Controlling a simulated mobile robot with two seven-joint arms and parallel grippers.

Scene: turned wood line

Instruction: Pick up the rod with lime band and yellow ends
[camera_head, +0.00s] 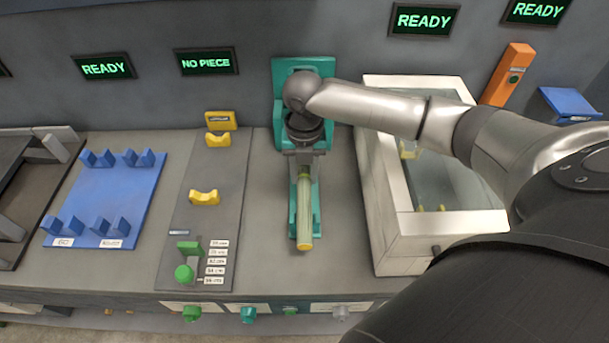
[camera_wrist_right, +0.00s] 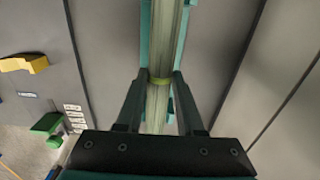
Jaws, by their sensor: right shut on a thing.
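The rod (camera_head: 305,212) is pale green-grey with a yellow near end. It lies lengthwise along a teal holder (camera_head: 292,225). The rod's far end is hidden under the gripper. I cannot tell whether the rod still touches the holder. My left gripper is not in view.
Left of the rod stands a grey plate (camera_head: 182,255) with yellow rests (camera_head: 205,198) and a green stop (camera_head: 188,248). Farther left is a blue rack (camera_head: 105,200). A white glass-topped box (camera_head: 405,245) stands close on the right. Status screens (camera_head: 207,62) hang behind.

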